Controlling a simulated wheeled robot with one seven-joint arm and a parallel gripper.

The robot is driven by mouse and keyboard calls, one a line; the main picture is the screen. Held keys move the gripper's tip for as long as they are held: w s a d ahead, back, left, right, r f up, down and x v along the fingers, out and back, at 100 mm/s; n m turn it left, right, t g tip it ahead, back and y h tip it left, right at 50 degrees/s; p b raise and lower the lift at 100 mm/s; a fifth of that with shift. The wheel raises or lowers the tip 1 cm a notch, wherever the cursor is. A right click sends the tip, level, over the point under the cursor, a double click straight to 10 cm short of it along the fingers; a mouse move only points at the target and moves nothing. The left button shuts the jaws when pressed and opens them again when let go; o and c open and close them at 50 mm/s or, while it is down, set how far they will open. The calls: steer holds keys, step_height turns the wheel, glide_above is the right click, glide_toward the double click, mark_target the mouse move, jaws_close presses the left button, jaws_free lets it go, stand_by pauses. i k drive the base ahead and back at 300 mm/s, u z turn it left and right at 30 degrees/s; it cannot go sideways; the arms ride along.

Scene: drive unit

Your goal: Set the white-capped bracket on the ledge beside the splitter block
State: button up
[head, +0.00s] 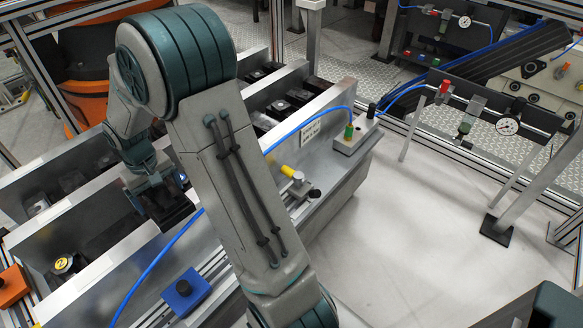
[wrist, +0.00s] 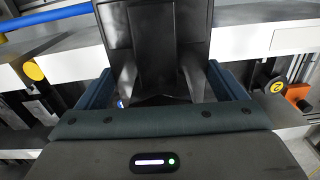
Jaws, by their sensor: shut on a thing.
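My gripper (head: 163,186) reaches down into the channel between the metal walls at the left of the head view. It is shut on a black bracket-like piece (wrist: 155,42), which fills the upper middle of the wrist view. I see no white cap on this piece; part of it is hidden between the jaws. In the head view the piece shows dark below the jaws, and I cannot tell whether it touches the channel floor. A pale block with green and black fittings (head: 350,140), likely the splitter block, stands at the right end of the metal ledge, well away from my gripper.
Blue hoses (head: 325,108) run to the pale block and across the ledge. A yellow-ended fitting (head: 290,172) and a blue block (head: 186,289) sit on the near side. A yellow round marker (head: 62,264) is at lower left. Metal walls flank my gripper.

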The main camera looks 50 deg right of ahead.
mark_target(332, 162)
steer(key=z, duration=0.45)
steer(key=k, duration=1.1)
steer(key=z, duration=1.2)
steer(key=i, duration=0.7)
steer(key=z, duration=0.7)
steer(key=i, duration=0.95)
steer(key=u, duration=0.4)
steer(key=i, duration=0.7)
steer(key=u, duration=0.4)
